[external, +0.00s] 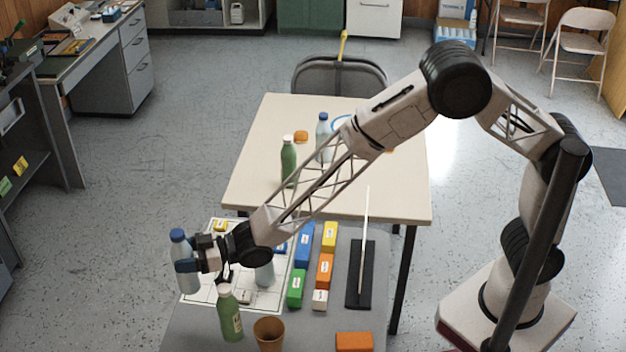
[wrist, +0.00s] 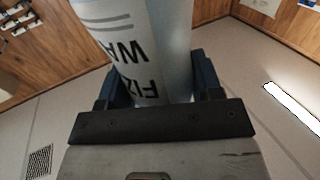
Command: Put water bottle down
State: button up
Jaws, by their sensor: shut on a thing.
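My gripper (external: 190,262) is shut around a pale water bottle (external: 182,255) with a blue cap, at the left edge of the near grey table (external: 195,325). The bottle is roughly upright in the external view; I cannot tell whether its base touches anything. In the wrist view the bottle (wrist: 150,45), with dark lettering, fills the space between the two fingers of my gripper (wrist: 152,88).
A green bottle (external: 229,318) and a brown cup (external: 269,334) stand at the front. Coloured blocks (external: 304,245), a black stand with a thin rod (external: 360,285) and an orange block (external: 354,342) are to the right. The cream table (external: 255,180) behind holds more bottles.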

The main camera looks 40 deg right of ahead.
aim_at(188, 281)
notch_tip(188, 281, down, 9)
jog(key=shift+f, duration=0.1)
dwell(0.5)
jog(key=shift+f, duration=1.85)
jog(key=shift+f, duration=0.15)
jog(key=o, duration=0.9)
jog(key=shift+d, duration=0.15)
jog(key=shift+v, duration=5.9)
